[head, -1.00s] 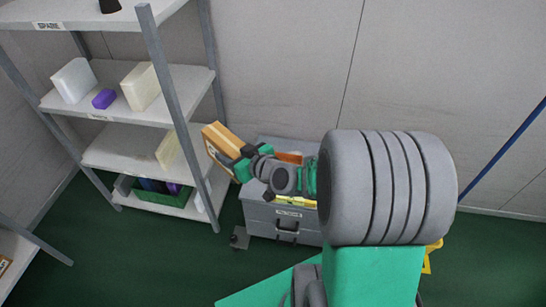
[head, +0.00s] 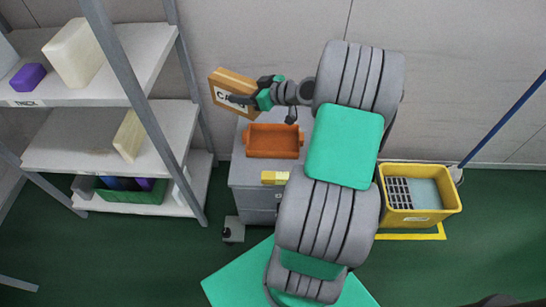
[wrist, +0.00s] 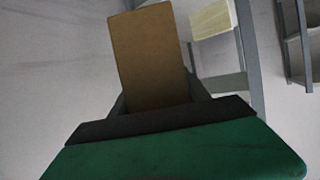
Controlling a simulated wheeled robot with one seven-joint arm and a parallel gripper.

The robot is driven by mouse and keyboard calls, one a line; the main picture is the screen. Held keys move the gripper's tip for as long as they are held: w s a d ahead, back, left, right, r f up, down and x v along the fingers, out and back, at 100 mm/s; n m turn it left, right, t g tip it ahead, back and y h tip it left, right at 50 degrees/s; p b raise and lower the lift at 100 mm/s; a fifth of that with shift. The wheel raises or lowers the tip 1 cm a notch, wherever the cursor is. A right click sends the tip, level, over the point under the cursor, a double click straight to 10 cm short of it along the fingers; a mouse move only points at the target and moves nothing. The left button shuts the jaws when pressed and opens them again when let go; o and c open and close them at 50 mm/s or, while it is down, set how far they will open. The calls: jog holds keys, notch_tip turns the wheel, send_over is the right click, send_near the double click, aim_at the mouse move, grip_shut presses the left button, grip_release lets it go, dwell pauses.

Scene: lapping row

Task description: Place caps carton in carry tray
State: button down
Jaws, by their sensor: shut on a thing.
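The caps carton (head: 238,84) is an orange-brown box with a white label, partly covered by a finger; the letters "CA" show. My gripper (head: 246,99) is shut on it and holds it up, above and left of the orange tray. In the wrist view the carton (wrist: 150,58) stands out between the fingers as a plain brown face. The orange open tray (head: 273,154), which looks like the carry tray, sits on top of the grey drawer cabinet (head: 245,178). Its inside looks empty. The carton is apart from it.
A grey shelf rack (head: 150,125) stands at left with cream boxes, a purple box (head: 28,77) and a green crate (head: 130,195). A small yellow thing (head: 274,178) lies at the cabinet's front. A yellow mop bucket (head: 418,215) stands on the floor at right.

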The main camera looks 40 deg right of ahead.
jog(key=n+y+b, duration=0.1)
jog(key=b, duration=0.6)
send_over(278, 146)
notch_tip(278, 146, down, 12)
jog(key=r, duration=0.1)
notch_tip(278, 146, down, 10)
jog(key=b, duration=0.3)
jog(key=shift+d+f, duration=0.15)
jog(key=c, duration=1)
grip_release()
jog(key=shift+f+g, duration=0.1)
jog(key=shift+g, duration=0.2)
jog(key=o, duration=0.5)
